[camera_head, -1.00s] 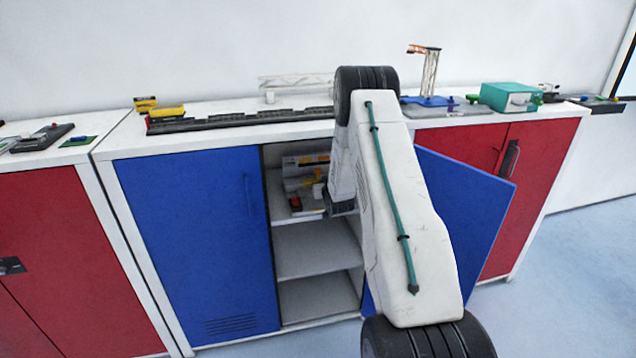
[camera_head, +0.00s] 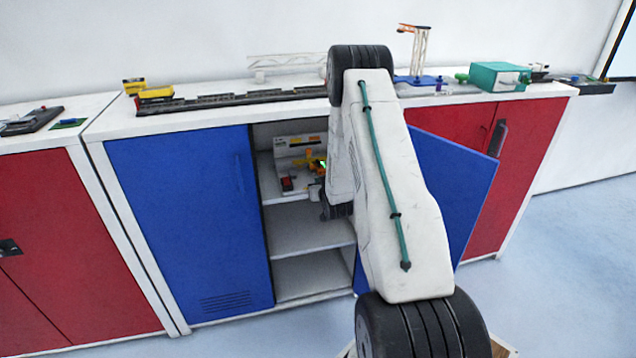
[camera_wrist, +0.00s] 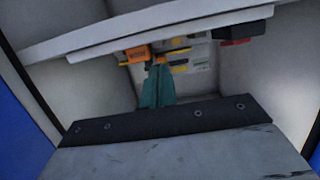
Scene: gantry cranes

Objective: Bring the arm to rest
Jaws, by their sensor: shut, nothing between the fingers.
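My arm reaches toward the open middle compartment of the cabinet (camera_head: 190,225), between its blue left door and its open blue right door (camera_head: 455,200). In the wrist view, my gripper (camera_wrist: 158,72) shows as teal fingers close together, with nothing held between them. The fingers point into the compartment, near orange and yellow items on a shelf (camera_wrist: 140,32); I cannot tell whether they touch. The wrist view looks upside down. In the head view, my arm hides most of the gripper.
A red item (camera_head: 287,184) sits on the upper shelf; the lower shelves look empty. The open right door stands close to my arm. On top are a long dark track (camera_head: 230,100), a small orange and white crane (camera_head: 418,55) and a teal box (camera_head: 498,76). Floor is free at right.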

